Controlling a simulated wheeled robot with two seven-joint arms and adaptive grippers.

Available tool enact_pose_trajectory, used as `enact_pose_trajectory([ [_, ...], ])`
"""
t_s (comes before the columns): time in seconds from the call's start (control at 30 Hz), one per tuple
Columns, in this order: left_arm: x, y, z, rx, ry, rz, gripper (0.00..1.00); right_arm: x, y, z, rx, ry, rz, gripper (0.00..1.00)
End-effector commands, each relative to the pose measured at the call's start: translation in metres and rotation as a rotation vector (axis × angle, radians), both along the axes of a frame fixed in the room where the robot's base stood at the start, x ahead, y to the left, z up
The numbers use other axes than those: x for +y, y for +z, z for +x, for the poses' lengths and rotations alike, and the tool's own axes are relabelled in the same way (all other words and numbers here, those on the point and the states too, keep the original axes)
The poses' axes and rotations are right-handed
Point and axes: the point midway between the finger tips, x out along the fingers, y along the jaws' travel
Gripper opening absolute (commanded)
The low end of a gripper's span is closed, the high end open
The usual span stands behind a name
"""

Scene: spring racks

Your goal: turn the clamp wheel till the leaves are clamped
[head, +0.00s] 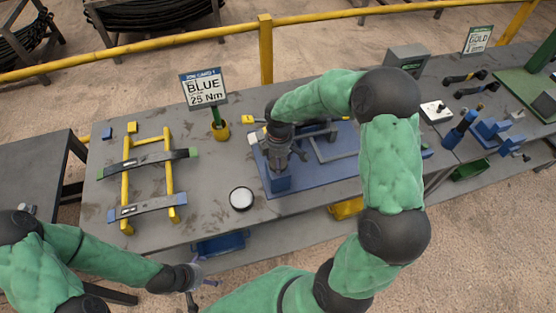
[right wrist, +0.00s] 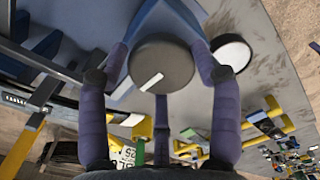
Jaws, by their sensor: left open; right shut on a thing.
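The clamp wheel (right wrist: 165,65) is a dark grey disc with a white stripe in the right wrist view. My right gripper (right wrist: 163,75) has its purple fingers around its rim. In the head view my right gripper (head: 279,158) is over the front left of the blue clamp base (head: 275,184) and hides the wheel. Leaves in the clamp are mostly behind my right arm, so I cannot tell whether they are pressed together. My left gripper (head: 198,278) is open and empty, low in front of the bench edge.
A yellow rack (head: 126,180) holding dark leaf springs (head: 147,206) stands at left. A sign (head: 204,88) reads BLUE, 25 Nm. A round white-topped dish (head: 241,198) lies left of the base. A grey box (head: 407,58) stands behind my right arm. Bench space between rack and dish is clear.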

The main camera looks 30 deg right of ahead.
Motion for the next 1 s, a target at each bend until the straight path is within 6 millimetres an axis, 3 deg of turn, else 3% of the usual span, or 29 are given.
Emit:
enact_pose_trajectory([
  [0.6,0.0,-0.02,0.0,0.0,0.0,0.0,1.0,0.001,-0.006,-0.007,0.018,-0.472,-0.005,0.32],
  [1.0,0.0,-0.026,0.0,0.0,0.0,0.0,1.0,0.002,-0.006,-0.009,0.02,-0.652,-0.006,0.32],
])
